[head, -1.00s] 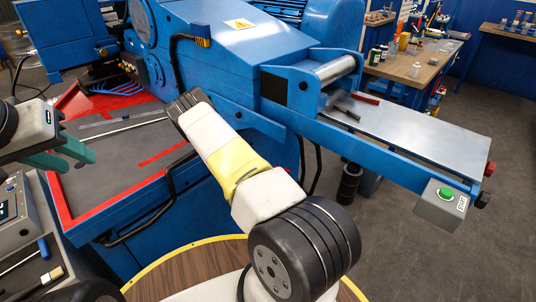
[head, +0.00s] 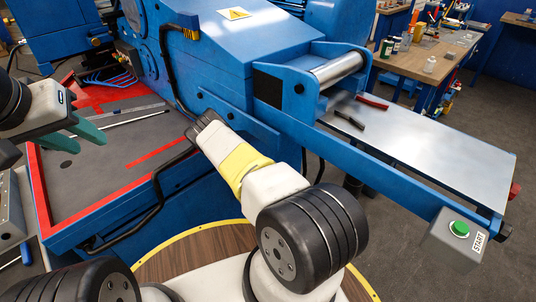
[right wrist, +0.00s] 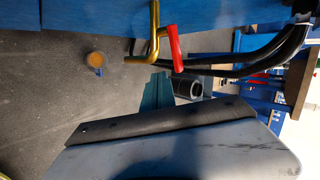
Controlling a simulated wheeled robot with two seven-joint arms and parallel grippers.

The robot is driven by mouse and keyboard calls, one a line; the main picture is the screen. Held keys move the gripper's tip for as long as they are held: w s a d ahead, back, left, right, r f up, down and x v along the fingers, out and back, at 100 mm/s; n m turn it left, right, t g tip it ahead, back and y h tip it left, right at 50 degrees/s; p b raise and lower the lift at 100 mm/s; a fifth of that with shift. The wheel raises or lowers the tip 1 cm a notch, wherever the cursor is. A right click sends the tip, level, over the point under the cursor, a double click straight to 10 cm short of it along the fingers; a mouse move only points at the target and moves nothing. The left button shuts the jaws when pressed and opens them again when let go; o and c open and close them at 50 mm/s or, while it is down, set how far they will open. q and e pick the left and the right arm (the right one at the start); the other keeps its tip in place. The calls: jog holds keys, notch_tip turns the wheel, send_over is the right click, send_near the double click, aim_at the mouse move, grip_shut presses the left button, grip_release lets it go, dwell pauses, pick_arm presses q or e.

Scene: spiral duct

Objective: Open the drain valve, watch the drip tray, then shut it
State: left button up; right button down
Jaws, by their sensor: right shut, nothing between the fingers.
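In the right wrist view, a brass pipe (right wrist: 154,42) with a red lever handle (right wrist: 174,48) hangs by the blue machine's edge; it looks like the drain valve. Its lever points away from the pipe's end. My right gripper (right wrist: 156,92) shows teal fingers, shut and empty, just below the lever in the picture and apart from it. A small round vessel with amber contents (right wrist: 96,59) stands on the dark floor to the left; I cannot tell if it is the drip tray. My left gripper (head: 88,131) is open and empty over the red-edged bench.
The blue machine (head: 215,60) fills the middle, with a metal outfeed table (head: 440,140) and a green start button (head: 459,228) at right. Black hoses (right wrist: 250,60) run close to the valve. Behind stands a wooden workbench (head: 450,50) with bottles.

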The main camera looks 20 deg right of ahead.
jog(key=w+d+f, duration=0.2)
jog(key=w+d, duration=0.2)
jog(key=shift+d, duration=0.25)
dwell(0.3)
